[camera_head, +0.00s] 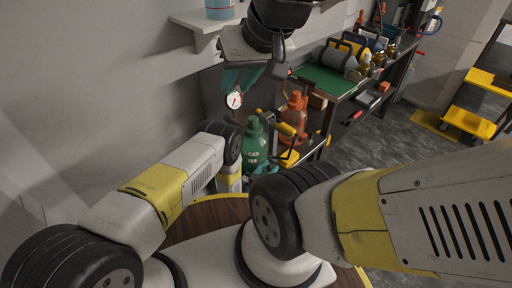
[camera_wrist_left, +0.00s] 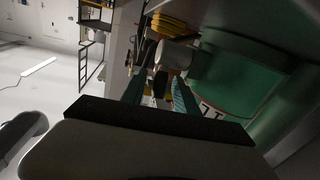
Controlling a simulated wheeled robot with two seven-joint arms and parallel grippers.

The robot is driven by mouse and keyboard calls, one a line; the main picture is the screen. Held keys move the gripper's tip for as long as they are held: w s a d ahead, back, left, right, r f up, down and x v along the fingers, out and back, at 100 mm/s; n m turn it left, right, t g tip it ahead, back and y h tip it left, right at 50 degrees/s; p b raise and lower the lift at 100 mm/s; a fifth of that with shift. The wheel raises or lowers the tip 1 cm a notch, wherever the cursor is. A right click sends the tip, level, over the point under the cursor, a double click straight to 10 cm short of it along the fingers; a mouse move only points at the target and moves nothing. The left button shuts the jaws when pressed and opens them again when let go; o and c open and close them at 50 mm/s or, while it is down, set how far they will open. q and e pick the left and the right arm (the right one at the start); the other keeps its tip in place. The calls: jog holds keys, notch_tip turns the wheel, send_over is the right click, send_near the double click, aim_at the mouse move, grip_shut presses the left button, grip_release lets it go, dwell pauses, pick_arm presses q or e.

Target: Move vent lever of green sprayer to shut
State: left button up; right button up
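The green sprayer (camera_head: 255,142) stands at the middle of the head view, beyond my arms. In the left wrist view a large green body with a label (camera_wrist_left: 225,82) fills the right side, close to the fingers. My left gripper (camera_wrist_left: 160,92) shows two teal fingers apart, with a small dark part between or behind them; I see no clear contact. I cannot make out this gripper in the head view. My right gripper (camera_head: 240,78) appears to be the teal-fingered one at upper middle; its finger gap is unclear. I cannot identify the vent lever for certain.
A round gauge (camera_head: 234,100) shows just below the upper gripper. An orange sprayer (camera_head: 294,113) stands right of the green one. A bench with a green mat (camera_head: 326,81) runs behind, carrying several tools. A yellow step cart (camera_head: 470,120) stands right; open floor lies between.

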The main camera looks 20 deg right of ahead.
aim_at(269, 167)
pick_arm(q)
grip_shut()
jog(key=shift+w+d+r+g+y, duration=0.3)
jog(key=shift+g+y, duration=0.2)
jog(key=shift+y, duration=0.2)
jog(key=shift+d+m+g+y, duration=0.3)
jog(key=shift+d+g+y, duration=0.2)
jog(key=shift+y, duration=0.6)
jog(key=shift+f+g+y, duration=0.1)
jog(key=shift+g+y, duration=0.2)
jog(key=shift+o, duration=1.2)
grip_release()
jog(key=v, duration=0.7)
jog(key=shift+s+a, duration=0.2)
jog(key=shift+a, duration=0.05)
